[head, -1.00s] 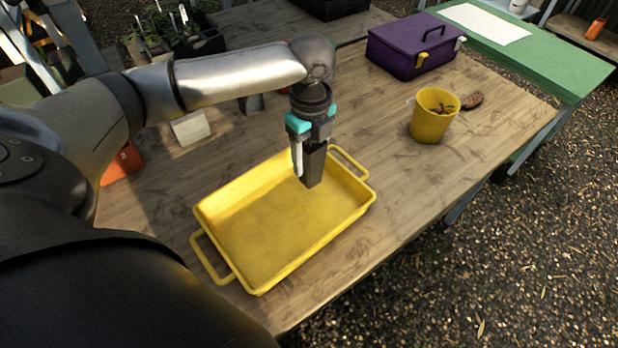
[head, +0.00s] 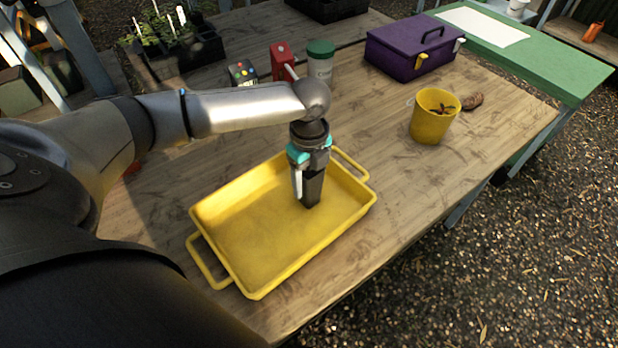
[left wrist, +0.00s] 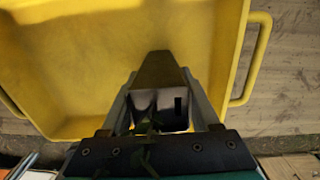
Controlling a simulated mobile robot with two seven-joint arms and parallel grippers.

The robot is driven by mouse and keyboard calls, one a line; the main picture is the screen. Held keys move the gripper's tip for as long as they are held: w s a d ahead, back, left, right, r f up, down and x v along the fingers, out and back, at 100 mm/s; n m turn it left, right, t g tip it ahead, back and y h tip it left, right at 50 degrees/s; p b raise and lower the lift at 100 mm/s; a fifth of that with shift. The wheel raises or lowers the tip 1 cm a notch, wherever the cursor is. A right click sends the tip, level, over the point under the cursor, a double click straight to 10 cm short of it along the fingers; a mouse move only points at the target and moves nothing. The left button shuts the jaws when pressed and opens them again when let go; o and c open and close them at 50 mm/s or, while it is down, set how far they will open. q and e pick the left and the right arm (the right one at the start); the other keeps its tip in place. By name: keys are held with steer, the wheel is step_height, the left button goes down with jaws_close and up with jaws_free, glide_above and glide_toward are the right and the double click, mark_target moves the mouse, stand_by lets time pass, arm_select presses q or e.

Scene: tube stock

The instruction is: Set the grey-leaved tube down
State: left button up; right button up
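A dark, square, tapering tube (head: 313,188) is held upright between the fingers of my left gripper (head: 305,172). It is over the right part of the yellow tray (head: 198,216), inside its rim. I cannot tell whether its foot touches the tray floor. The left wrist view shows the tube (left wrist: 163,78) between the two fingers, over the yellow tray (left wrist: 90,60). Some thin greyish-green leaves (left wrist: 147,135) show at its top, near the gripper's palm. My right gripper is not in view.
A yellow bucket (head: 432,122) with a plant and a brown object (head: 472,101) stand to the right. A purple toolbox (head: 412,52), a green-lidded jar (head: 320,65) and a red box (head: 283,60) stand behind. The rest of the tray is empty.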

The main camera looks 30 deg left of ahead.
arm_select(q)
steer(key=o, duration=0.4)
step_height(320, 180, up, 12)
steer(key=p, duration=0.2)
steer(key=shift+r+p, duration=0.15)
steer(key=shift+p, duration=0.25)
